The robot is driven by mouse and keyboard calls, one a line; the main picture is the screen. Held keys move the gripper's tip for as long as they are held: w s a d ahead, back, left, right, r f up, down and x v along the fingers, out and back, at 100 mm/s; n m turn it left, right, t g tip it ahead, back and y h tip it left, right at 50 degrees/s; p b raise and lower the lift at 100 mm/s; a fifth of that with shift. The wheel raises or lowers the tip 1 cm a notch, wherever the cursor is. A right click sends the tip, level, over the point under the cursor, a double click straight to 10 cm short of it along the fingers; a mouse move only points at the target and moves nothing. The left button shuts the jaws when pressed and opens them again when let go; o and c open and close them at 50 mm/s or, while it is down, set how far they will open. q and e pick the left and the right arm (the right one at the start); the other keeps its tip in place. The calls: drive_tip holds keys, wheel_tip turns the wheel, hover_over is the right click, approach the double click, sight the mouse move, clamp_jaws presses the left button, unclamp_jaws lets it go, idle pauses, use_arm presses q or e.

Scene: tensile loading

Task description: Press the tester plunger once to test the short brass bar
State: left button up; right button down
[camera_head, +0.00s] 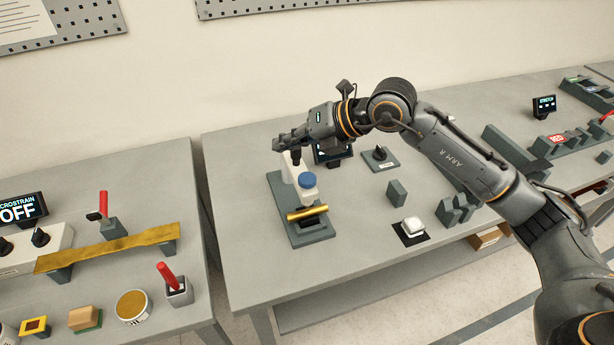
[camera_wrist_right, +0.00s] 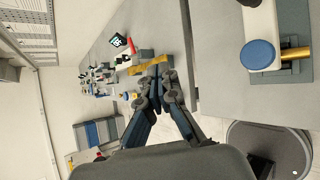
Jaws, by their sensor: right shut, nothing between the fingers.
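The tester (camera_head: 294,232) stands on the bench with a dark grey base, a white body and a round blue plunger (camera_head: 307,180). The short brass bar (camera_head: 308,212) lies across its front, below the plunger. In the right wrist view the plunger (camera_wrist_right: 259,54) and the brass bar (camera_wrist_right: 295,53) show at the upper right. My right gripper (camera_head: 281,142) is shut and empty, pointing left, above and behind the tester and apart from the plunger. Its closed fingers (camera_wrist_right: 158,78) show in the wrist view. My left gripper is not in view.
A dark screen (camera_head: 333,153), partly behind my right arm, and a knob box (camera_head: 381,157) stand behind the tester. A white button (camera_head: 412,226) sits to its right. A separate left table (camera_head: 120,199) holds a long brass strip (camera_head: 108,248) and red-handled tools.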

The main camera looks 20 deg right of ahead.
sight(311, 179)
drive_tip(key=d+h, duration=0.1)
drive_tip(key=d, duration=0.1)
drive_tip(key=w+d+h, duration=0.1)
drive_tip(key=d+h, duration=0.1)
drive_tip(key=d, duration=0.1)
drive_tip(key=shift+w+d+f+m+t, duration=0.2)
drive_tip(key=shift+w+d+m+t, duration=0.1)
drive_tip(key=shift+w+d+m, duration=0.1)
drive_tip(key=shift+a+f, duration=0.1)
wheel_tip(311, 179, down, 8)
drive_tip(key=b, duration=0.5)
drive_tip(key=shift+f+b, duration=0.35)
drive_tip(key=shift+b, duration=0.15)
idle(0.6)
drive_tip(key=shift+f+b, duration=0.35)
drive_tip(key=shift+b, duration=0.15)
